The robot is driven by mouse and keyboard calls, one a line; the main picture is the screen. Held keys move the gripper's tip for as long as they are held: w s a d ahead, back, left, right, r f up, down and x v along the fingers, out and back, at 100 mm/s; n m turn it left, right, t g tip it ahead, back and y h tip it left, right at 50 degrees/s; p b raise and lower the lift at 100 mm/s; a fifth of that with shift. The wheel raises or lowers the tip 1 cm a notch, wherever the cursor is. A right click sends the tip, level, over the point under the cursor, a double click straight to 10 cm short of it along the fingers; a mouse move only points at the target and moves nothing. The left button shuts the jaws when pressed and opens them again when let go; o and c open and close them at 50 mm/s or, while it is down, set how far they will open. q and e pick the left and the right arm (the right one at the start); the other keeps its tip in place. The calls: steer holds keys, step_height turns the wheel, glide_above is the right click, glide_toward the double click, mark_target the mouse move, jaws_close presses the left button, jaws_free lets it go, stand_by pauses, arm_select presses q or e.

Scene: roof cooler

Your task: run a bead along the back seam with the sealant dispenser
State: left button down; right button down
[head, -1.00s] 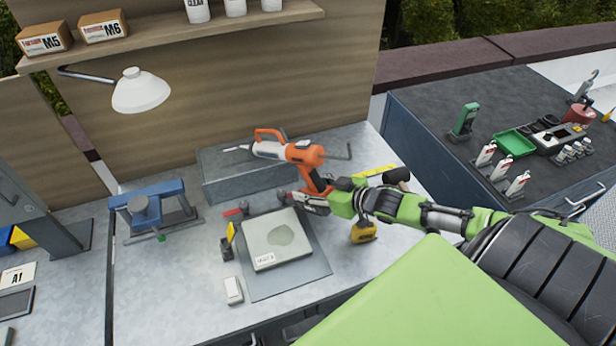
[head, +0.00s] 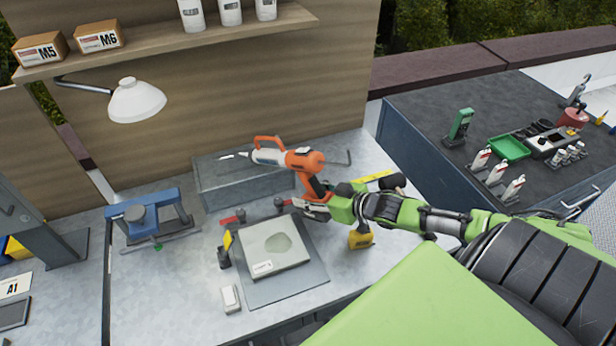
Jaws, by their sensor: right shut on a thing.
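The orange and white sealant dispenser (head: 305,160) is held in my right gripper (head: 318,203), which is shut on its handle. Its nozzle points left, in front of the low grey metal box (head: 240,185) at the back of the bench. From this view I cannot tell whether the nozzle tip touches anything. The back seam cannot be clearly made out. My left gripper is not in view.
A pale square plate (head: 274,246) lies on a grey mat (head: 312,273), with red-handled clamps behind it. A blue vise-like tool (head: 146,214) stands left. A yellow tape measure (head: 360,239) sits below my right arm. A lamp (head: 136,100) hangs above the bench.

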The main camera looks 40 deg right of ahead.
steer(key=shift+s+d+r+p, duration=0.15)
steer(key=shift+d, duration=0.65)
steer(key=shift+s+d+r+p, duration=0.1)
steer(key=shift+d+p, duration=0.05)
steer(key=shift+d, duration=0.6)
stand_by(1.4)
steer(key=shift+s+d, duration=0.3)
steer(key=shift+d, duration=0.7)
steer(key=shift+s+d, duration=0.3)
steer(key=shift+d, duration=0.65)
stand_by(1.8)
steer(key=shift+r+p, duration=2.1)
steer(key=shift+r, duration=0.85)
